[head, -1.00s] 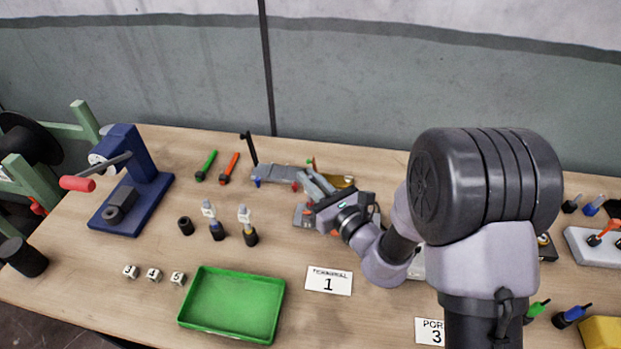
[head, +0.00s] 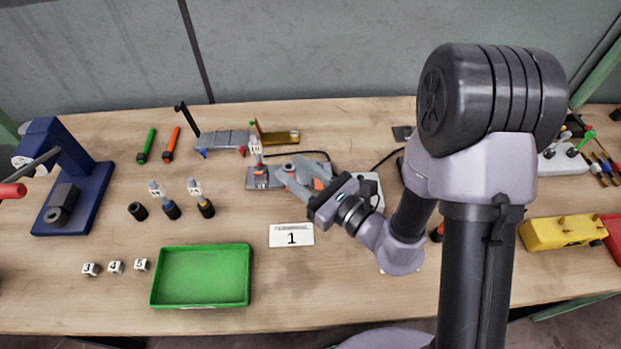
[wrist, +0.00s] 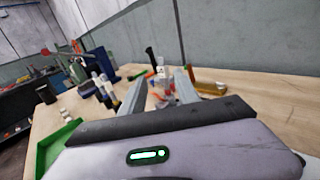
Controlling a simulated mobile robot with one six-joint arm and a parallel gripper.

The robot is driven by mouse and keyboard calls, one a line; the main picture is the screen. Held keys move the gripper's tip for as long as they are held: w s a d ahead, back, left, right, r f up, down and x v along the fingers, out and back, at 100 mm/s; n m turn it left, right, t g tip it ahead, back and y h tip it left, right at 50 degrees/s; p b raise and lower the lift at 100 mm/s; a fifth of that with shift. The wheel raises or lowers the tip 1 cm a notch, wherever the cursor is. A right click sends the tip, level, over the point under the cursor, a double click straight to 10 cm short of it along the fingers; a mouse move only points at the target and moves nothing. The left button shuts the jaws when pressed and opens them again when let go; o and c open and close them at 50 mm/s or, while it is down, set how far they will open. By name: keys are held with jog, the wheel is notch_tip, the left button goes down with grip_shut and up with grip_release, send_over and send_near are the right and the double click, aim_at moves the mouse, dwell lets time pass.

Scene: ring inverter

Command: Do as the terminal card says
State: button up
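A card reading 1 (head: 291,238) lies on the bench below my gripper; its smaller print is too small to read. My gripper (head: 290,172) is low over a grey and orange terminal unit (head: 258,183). A red-based plug with a white tag (head: 256,152) stands upright at this unit, left of my fingertips. In the wrist view my two fingers (wrist: 158,92) are apart, with the red plug (wrist: 160,88) showing beyond the gap. Two more tagged plugs, one with a blue collar (head: 171,210) and one with an orange collar (head: 206,208), stand to the left.
A green tray (head: 200,304) and numbered cubes (head: 115,267) are in front. A blue press (head: 70,200) stands at left. A grey fixture with a black post (head: 225,140) is behind. A yellow block (head: 562,234) is at right. My arm hides part of the bench.

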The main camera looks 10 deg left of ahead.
jog(key=p+v, duration=0.4)
jog(key=shift+s+d+p, duration=0.1)
jog(key=shift+d+p, duration=0.15)
jog(key=shift+p, duration=0.05)
